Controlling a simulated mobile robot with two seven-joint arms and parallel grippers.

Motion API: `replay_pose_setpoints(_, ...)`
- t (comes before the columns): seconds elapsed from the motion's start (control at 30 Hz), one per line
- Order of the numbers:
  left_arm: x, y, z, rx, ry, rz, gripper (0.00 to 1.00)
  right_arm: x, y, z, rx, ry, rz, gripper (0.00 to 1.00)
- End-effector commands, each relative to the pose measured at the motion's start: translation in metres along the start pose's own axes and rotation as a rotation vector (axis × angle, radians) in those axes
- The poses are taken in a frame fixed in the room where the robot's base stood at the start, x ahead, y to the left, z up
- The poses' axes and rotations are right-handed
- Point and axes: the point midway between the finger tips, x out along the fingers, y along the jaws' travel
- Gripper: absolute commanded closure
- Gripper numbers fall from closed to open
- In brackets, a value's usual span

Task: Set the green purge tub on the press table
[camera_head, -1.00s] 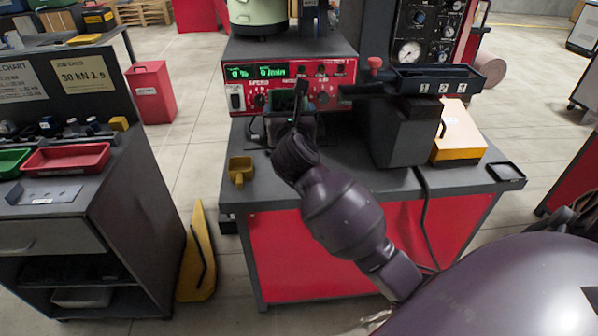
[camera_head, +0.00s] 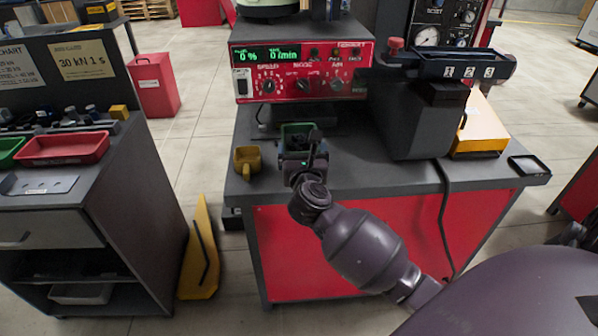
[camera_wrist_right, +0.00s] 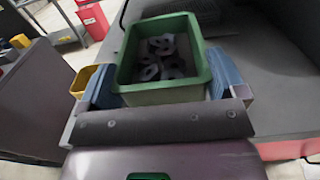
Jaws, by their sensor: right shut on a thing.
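The green purge tub (camera_wrist_right: 168,97) is held upright between the blue-grey fingers of my right gripper (camera_wrist_right: 163,82) in the right wrist view. Several dark ring-like parts lie inside it. In the head view the tub (camera_head: 296,130) shows just beyond my right gripper (camera_head: 303,152), over the front left of the red-and-dark table (camera_head: 345,180). I cannot tell whether it clears the tabletop. A dark bench (camera_head: 85,190) at the left carries a "30 kN 1 s" placard (camera_head: 85,62); no label clearly names the press table. My left gripper is not in view.
A yellow cup (camera_head: 247,160) stands left of the tub. A red control box (camera_head: 300,72) is behind it, and a dark track unit (camera_head: 425,120) is to the right. Red (camera_head: 68,147) and green trays occupy the left bench. A yellow floor sign (camera_head: 200,250) stands in the gap.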

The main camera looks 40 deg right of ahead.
Motion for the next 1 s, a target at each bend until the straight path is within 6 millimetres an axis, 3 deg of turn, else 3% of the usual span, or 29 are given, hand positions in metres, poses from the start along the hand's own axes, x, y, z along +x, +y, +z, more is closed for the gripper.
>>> replay_pose_setpoints(0.4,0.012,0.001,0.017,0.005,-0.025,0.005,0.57,0.0,0.0,-0.055,-0.004,0.003,0.0,0.42)
replay_pose_setpoints(0.93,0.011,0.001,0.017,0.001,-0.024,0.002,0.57,0.0,0.0,-0.061,0.001,-0.002,0.0,0.42)
replay_pose_setpoints(0.97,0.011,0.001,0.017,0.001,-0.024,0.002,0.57,0.0,0.0,-0.061,0.001,-0.002,0.0,0.08)
replay_pose_setpoints(1.0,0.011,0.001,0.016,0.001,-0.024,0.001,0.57,0.0,0.0,-0.06,0.001,-0.002,0.0,0.02)
